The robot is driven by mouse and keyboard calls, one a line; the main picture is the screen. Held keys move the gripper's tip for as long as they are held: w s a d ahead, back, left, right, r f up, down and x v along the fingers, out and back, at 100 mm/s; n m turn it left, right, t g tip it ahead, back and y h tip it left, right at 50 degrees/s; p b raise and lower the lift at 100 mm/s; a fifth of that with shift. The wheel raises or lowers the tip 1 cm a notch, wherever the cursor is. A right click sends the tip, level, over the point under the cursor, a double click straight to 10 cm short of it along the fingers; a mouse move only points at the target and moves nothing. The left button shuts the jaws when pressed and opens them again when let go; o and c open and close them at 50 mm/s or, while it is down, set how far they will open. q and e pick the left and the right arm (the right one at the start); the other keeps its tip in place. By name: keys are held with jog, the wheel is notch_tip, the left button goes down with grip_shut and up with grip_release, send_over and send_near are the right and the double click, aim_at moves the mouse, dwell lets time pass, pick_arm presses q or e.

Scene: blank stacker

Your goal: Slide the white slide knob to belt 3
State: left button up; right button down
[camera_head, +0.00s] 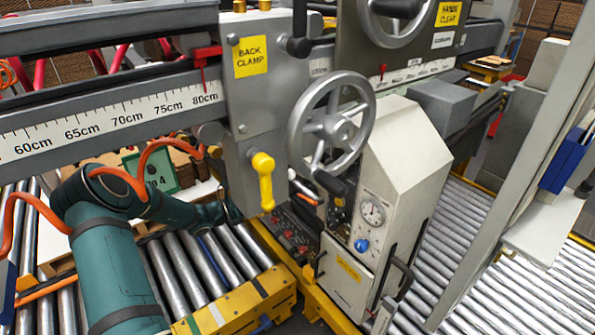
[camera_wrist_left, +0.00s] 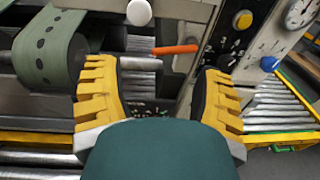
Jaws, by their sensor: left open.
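A round white knob (camera_wrist_left: 139,12) shows at the top of the left wrist view, beyond my fingertips. I cannot tell for sure that it is the slide knob, and no belt 3 mark is readable. My left gripper (camera_wrist_left: 156,88) is open, with its yellow fingers wide apart and nothing between them. The white knob is apart from both fingers. In the head view my left arm reaches in from the left, low beside the machine, and its gripper is mostly hidden behind the machine parts. My right gripper is not in view.
An orange handle (camera_wrist_left: 175,49) lies beyond the fingers. A dark panel with red parts (camera_head: 290,232) sits below the handwheel (camera_head: 330,122). A yellow lever (camera_head: 263,180) hangs above my left wrist. A cream cabinet (camera_head: 400,165) stands to the right. Metal rollers (camera_head: 185,270) lie below.

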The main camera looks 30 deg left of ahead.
aim_at(290, 174)
pick_arm(q)
jog(key=shift+n+t+y, duration=0.4)
jog(key=shift+n+t, duration=0.1)
jog(key=shift+t, duration=0.1)
jog(key=x, duration=0.4)
jog(key=a+r+b+x, duration=0.1)
jog(key=x, duration=0.3)
jog(key=w+a+b+x, duration=0.1)
jog(key=x, duration=0.3)
jog(key=shift+w+r, duration=0.3)
jog(key=shift+r, duration=0.1)
jog(key=shift+o, duration=0.2)
grip_shut()
